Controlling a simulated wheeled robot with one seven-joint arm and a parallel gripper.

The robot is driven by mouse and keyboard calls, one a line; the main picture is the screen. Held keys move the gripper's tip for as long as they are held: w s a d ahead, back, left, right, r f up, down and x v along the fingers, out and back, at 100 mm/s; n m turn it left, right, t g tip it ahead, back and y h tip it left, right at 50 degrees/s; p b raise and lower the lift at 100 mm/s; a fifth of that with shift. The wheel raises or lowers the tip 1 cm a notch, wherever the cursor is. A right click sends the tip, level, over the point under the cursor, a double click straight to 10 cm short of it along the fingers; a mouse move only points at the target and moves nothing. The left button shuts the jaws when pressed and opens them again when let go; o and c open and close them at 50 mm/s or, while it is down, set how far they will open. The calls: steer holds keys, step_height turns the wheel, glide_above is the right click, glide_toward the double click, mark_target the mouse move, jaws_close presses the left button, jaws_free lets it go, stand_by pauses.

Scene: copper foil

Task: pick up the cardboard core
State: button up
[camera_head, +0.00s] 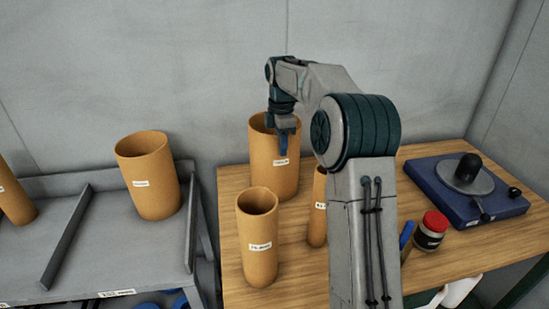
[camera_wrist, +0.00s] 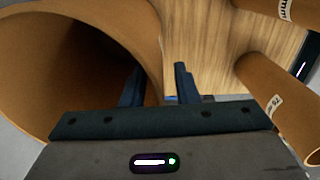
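Several open-topped brown cardboard cores stand upright. The widest on the wooden table (camera_head: 261,165) is at the back and also fills the left of the wrist view (camera_wrist: 40,75). My gripper (camera_head: 284,146) points down at its rim. In the wrist view my gripper (camera_wrist: 160,85) is open, one finger inside this core and the other outside, with its wall between them. A gap shows beside the outer finger; contact on the inner side is unclear. A medium core (camera_head: 258,225) stands in front, and a thin core (camera_head: 317,215) is partly hidden by my arm.
A grey bench (camera_head: 105,245) at left holds a wide core (camera_head: 148,180), another core (camera_head: 14,200) and raised bars. At right are a blue-based turntable device (camera_head: 450,195), a red-lidded jar (camera_head: 431,232) and a blue item (camera_head: 407,235).

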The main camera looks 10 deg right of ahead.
steer(key=shift+f, duration=0.15)
jaws_close()
stand_by(1.4)
